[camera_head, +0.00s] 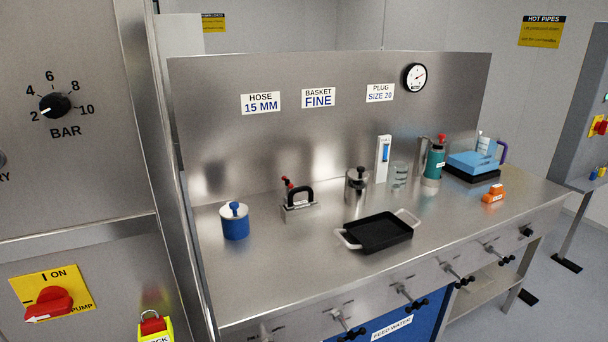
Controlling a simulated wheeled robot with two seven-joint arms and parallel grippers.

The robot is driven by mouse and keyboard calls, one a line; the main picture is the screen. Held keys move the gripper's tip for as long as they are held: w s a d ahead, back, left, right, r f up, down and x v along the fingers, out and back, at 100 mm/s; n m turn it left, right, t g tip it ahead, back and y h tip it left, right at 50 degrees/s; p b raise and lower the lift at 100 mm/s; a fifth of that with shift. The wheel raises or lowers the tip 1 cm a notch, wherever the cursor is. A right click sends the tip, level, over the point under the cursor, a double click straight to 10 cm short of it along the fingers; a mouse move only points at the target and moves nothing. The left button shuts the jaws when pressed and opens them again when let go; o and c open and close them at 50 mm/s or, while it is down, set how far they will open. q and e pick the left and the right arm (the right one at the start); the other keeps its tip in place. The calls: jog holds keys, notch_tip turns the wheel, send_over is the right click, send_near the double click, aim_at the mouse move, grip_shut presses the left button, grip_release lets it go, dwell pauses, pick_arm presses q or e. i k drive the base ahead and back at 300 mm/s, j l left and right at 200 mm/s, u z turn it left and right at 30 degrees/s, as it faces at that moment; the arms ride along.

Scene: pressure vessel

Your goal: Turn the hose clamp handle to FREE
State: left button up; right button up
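No label reading FREE can be read in the head view, and I cannot tell for sure which part is the hose clamp handle. A small metal block with a black arched handle (299,198) and a red-tipped lever (287,184) stands on the steel bench, left of its middle. A sign reading HOSE 15 MM (261,103) is on the splashback above it. Neither of my grippers shows in this view.
The steel bench (270,278) also holds a blue lidded pot (235,222), a black tray (381,233), a metal canister (356,188), a teal bottle (434,161) and an orange item (494,194). Black-handled valves line its front. A red pump switch (48,302) is at left.

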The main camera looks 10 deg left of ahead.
aim_at(288, 185)
jog(key=i+l+u, duration=0.5)
jog(key=i+l, duration=0.55)
jog(key=l, duration=0.15)
jog(key=i+j+u, duration=0.1)
jog(key=u, duration=0.3)
jog(key=i+j+u, duration=0.1)
jog(key=j+u, duration=0.3)
jog(key=i+j+u, duration=0.1)
jog(key=u, duration=0.3)
